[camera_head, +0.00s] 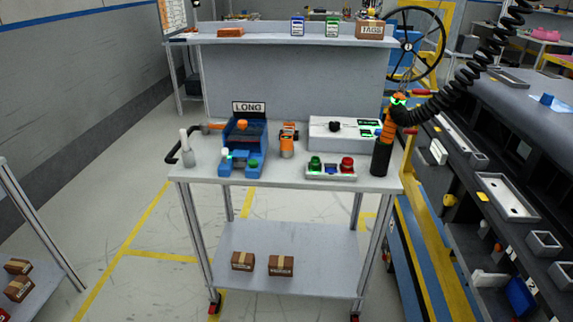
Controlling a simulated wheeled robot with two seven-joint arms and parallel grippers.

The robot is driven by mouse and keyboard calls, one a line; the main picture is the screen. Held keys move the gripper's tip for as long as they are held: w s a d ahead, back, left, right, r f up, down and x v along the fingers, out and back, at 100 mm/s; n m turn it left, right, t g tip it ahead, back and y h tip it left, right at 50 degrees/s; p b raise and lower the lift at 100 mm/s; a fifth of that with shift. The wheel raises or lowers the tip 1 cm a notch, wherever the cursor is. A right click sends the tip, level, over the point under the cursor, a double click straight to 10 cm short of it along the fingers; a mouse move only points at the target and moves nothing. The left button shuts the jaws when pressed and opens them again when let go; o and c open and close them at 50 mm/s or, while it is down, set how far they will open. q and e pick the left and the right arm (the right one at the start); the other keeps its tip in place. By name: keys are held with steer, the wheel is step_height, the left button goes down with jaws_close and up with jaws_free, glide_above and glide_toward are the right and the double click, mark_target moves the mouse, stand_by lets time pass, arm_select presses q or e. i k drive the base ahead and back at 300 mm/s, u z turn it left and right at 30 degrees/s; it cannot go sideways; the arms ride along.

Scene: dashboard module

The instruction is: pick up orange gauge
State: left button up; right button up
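A small orange upright object with a grey band, which looks like the orange gauge (287,147), stands near the middle of the cart top (282,178). It sits between a blue fixture (243,145) on its left and a white box with a dark knob (345,132) on its right. Its fine details are too small to read. Neither of my grippers shows in the head view.
A button panel (331,173) lies at the front right of the cart top. An orange-and-black tool (382,150) stands at the right edge, by a black coiled hose (455,95). A white bottle (186,150) stands at the left. A raised shelf (270,39) spans the back.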

mark_target(286, 146)
steer(key=z, duration=0.45)
steer(key=k, duration=0.3)
steer(key=u, duration=1.4)
steer(key=i, duration=1.1)
steer(key=z, duration=0.25)
